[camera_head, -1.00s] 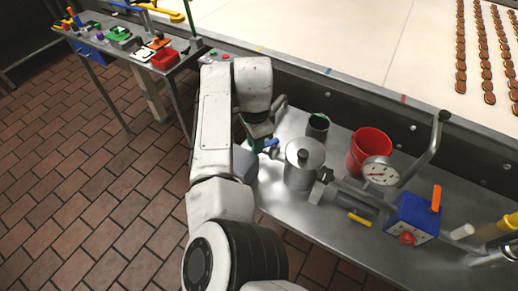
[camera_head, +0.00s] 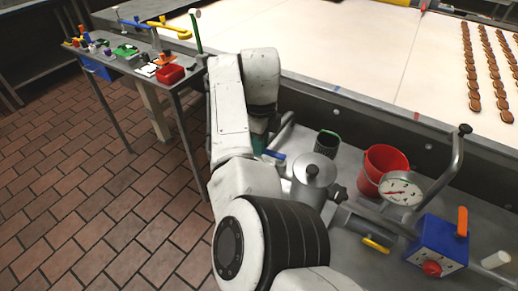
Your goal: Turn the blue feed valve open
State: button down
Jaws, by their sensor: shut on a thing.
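The blue feed valve's handle (camera_head: 274,155) shows as a short blue bar just left of the steel lidded pot (camera_head: 314,178). My gripper (camera_head: 262,150) is at the blue handle, shut on it. My white arm stands in front and hides most of the fingers and the valve's body. The handle's full angle cannot be made out.
A dark cup (camera_head: 327,144), a red bucket (camera_head: 384,166), a dial gauge (camera_head: 401,191) and a blue box with an orange lever (camera_head: 440,240) stand to the right. A side table (camera_head: 140,66) with small parts is at upper left. Brick floor (camera_head: 90,200) is clear at left.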

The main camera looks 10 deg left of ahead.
jog(key=shift+w+m, duration=0.3)
jog(key=shift+m, duration=0.2)
jog(key=shift+r, duration=0.1)
jog(key=c, duration=1)
grip_release()
jog(key=shift+c, duration=0.2)
notch_tip(320, 180, up, 11)
jog(key=b, duration=0.1)
